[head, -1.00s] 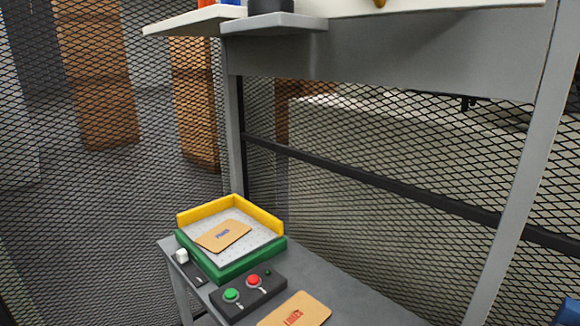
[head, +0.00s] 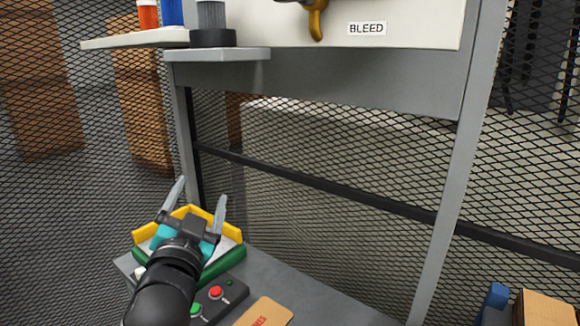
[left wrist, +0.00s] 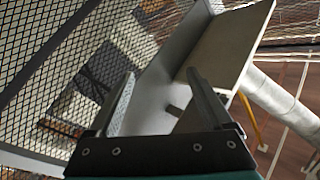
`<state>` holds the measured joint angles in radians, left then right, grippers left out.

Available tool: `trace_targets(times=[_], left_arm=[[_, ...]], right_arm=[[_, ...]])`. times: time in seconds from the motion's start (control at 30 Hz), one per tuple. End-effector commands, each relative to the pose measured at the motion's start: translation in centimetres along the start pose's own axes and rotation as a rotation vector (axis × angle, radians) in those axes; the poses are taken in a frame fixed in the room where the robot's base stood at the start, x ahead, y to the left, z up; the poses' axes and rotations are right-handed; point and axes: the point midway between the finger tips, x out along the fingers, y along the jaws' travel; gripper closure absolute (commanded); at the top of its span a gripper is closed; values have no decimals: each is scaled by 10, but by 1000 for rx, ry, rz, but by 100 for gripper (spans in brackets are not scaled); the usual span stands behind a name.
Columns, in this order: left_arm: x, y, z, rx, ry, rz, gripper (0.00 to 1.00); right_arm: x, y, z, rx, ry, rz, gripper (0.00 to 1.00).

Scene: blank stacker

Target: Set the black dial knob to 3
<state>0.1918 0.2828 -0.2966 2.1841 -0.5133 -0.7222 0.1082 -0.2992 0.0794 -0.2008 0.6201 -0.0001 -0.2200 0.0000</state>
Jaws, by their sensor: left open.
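I cannot make out a black dial knob with numbers in either view. My left gripper (head: 199,198) is open and empty in the head view, its fingers pointing up and away in front of the yellow-and-green tray. In the left wrist view its two fingers (left wrist: 163,103) stand apart with nothing between them. Beyond them are mesh and the underside of a grey shelf-like panel (left wrist: 228,48). A grey cylinder on a black round base (head: 212,38) stands on the small grey shelf, above the gripper. My right gripper is not in view.
The tray (head: 228,258) sits on a grey table (head: 262,272) with a box bearing green and red buttons (head: 216,292) and a brown card (head: 266,314). A yellow handle (head: 316,22) hangs beside a BLEED label (head: 367,28). A grey post (head: 455,190) and mesh stand behind.

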Motion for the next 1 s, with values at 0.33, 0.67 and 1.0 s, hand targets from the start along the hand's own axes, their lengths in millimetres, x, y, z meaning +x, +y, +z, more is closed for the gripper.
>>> trace_targets(times=[0.33, 0.67, 1.0], left_arm=[[3, -73, -250, 403, 798, -254, 16], [-48, -70, -373, 911, 1284, -359, 16], [-59, -74, -424, 1704, 1464, -343, 16]], right_arm=[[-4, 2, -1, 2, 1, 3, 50], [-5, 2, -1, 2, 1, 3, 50], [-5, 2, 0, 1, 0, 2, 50]])
